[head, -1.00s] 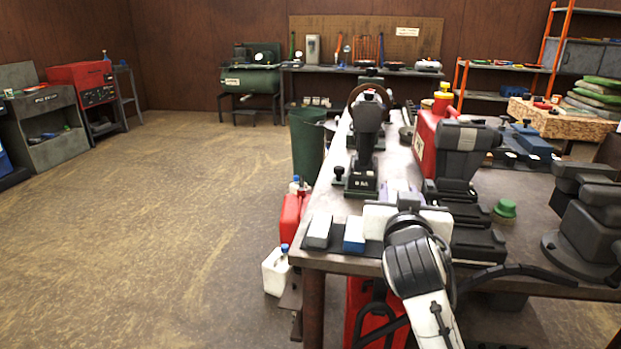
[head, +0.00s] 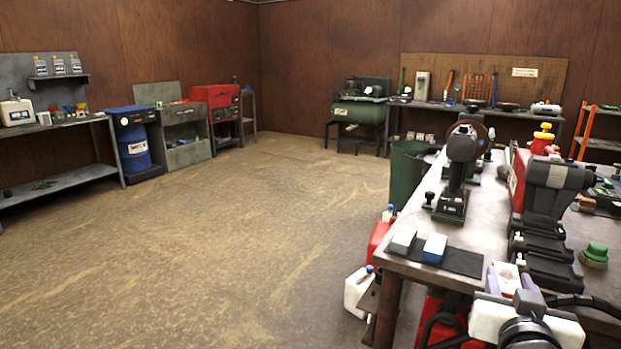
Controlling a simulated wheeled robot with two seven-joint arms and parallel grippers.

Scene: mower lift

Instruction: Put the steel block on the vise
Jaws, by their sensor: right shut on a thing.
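My right gripper (head: 511,281) is low at the right, over the near edge of the workbench. Its lavender fingers are shut on a small pale block (head: 507,277), which I take to be the steel block; the fingers and the white gripper body hide part of it. My left gripper is not in view.
Jugs stand beside the bench. The floor (head: 230,230) at left is open.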

